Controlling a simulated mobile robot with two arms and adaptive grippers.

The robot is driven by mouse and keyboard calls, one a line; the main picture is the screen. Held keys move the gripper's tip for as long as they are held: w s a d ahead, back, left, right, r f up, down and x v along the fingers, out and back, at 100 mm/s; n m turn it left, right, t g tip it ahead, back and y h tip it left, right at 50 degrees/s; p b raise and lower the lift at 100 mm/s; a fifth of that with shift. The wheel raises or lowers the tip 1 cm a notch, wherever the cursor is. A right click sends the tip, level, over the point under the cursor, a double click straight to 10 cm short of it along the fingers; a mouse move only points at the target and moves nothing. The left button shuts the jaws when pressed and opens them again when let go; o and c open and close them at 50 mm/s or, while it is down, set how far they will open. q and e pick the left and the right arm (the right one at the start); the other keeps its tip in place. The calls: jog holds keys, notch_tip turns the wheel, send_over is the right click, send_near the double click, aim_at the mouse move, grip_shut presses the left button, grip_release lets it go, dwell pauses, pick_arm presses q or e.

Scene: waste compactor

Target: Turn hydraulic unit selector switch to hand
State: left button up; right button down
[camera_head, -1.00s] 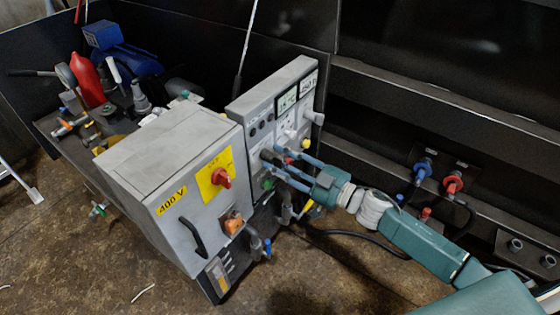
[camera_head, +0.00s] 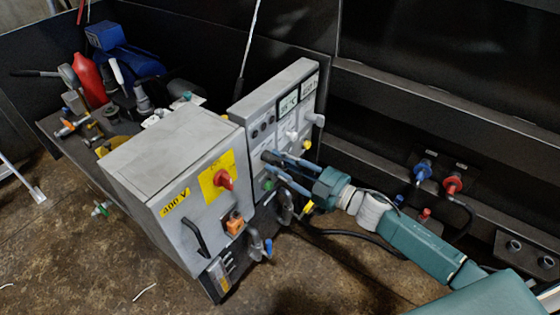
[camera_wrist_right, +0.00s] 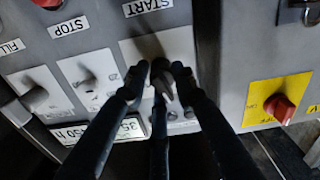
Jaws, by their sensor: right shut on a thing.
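The hydraulic unit's grey control panel (camera_head: 262,125) stands upright beside the grey 400 V cabinet. My right gripper (camera_head: 270,164) reaches it from the right, with its fingers at the panel's lower face. In the right wrist view the fingers (camera_wrist_right: 160,76) close around a small dark selector switch (camera_wrist_right: 166,90) below the START label. The fingers cover much of the switch, so I cannot read its position or its markings. My left gripper is not in view.
The 400 V cabinet (camera_head: 150,165) has a red rotary switch (camera_head: 223,180) on a yellow plate and a black handle. Other knobs (camera_wrist_right: 36,98) sit close by on the panel. Blue and red hose couplings (camera_head: 453,183) are on the right. Tools crowd the bench at the left.

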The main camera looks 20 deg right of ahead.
jog(key=shift+w+d+r+n, duration=0.15)
jog(key=shift+d+n, duration=0.05)
jog(key=shift+n, duration=0.4)
jog(key=shift+w+d+r+n, duration=0.1)
jog(key=shift+d+n, duration=0.05)
jog(key=shift+n, duration=0.45)
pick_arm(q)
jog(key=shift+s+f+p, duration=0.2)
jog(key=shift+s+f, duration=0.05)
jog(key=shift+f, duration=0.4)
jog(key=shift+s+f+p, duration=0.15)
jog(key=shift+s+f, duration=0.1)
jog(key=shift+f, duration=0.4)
pick_arm(e)
jog(key=shift+r+n, duration=0.1)
jog(key=shift+n, duration=1.4)
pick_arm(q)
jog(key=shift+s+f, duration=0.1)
pick_arm(e)
jog(key=c, duration=1.6)
grip_release()
jog(key=shift+c, duration=0.2)
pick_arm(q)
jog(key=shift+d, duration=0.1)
pick_arm(e)
jog(key=shift+s+a, duration=0.1)
jog(key=shift+s, duration=0.05)
